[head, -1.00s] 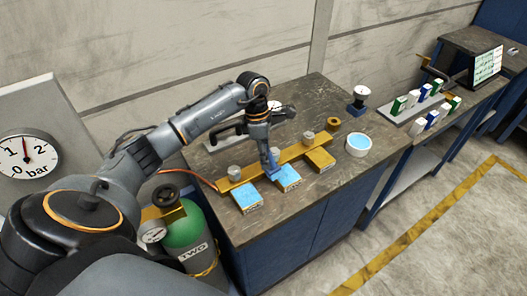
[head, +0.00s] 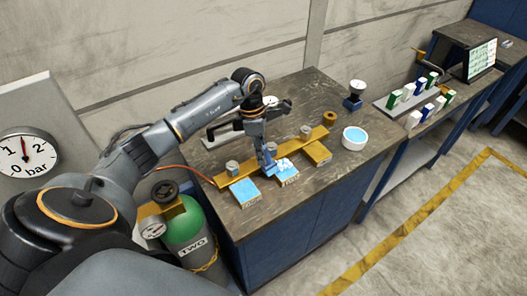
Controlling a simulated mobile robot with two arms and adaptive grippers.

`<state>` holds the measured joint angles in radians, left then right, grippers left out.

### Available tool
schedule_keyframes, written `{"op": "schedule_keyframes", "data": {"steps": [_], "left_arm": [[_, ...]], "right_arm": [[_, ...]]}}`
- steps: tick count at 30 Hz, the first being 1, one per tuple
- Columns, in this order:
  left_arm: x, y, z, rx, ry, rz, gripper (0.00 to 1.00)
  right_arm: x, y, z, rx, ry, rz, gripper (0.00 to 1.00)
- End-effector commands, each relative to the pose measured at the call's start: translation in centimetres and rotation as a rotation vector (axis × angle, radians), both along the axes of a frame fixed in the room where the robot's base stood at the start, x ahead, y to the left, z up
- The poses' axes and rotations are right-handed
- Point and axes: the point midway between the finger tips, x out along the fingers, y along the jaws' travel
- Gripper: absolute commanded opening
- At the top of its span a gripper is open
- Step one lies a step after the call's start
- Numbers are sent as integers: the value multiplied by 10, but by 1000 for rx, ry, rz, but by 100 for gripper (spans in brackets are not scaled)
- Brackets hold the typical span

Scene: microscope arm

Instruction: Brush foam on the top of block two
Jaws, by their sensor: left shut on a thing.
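Three blocks sit in a row along a yellow bar (head: 290,153) on the workbench. The left block (head: 245,190) has a light-blue top. The middle block (head: 288,176), which I take as block two, has a light-blue top with white foam (head: 284,164) on its rear part. The right block (head: 318,153) is plain yellow-brown. My left gripper (head: 265,147) points down over the bar and is shut on a blue brush (head: 269,165). The brush's lower end is at the middle block's left rear edge; I cannot tell whether it touches. My right gripper is not in view.
A white bowl of blue liquid (head: 355,138) stands right of the blocks. A green cylinder (head: 184,226) is left of the bench.

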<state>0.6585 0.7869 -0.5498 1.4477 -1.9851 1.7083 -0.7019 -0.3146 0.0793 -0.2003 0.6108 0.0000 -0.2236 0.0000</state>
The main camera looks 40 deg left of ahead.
Motion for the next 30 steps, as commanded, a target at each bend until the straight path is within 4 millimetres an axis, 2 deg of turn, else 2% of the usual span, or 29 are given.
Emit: {"op": "schedule_keyframes", "data": {"steps": [1,3,13,21,30], "left_arm": [[1,2,16,1,-7,2,0],[0,3,31,1,-7,3,0],[-2,9,59,0,-4,10,0],[-4,13,81,0,-4,16,0],[-4,14,83,0,-4,17,0]], "right_arm": [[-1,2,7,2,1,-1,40],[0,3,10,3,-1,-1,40],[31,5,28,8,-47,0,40],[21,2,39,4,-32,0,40],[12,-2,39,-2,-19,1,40]]}}
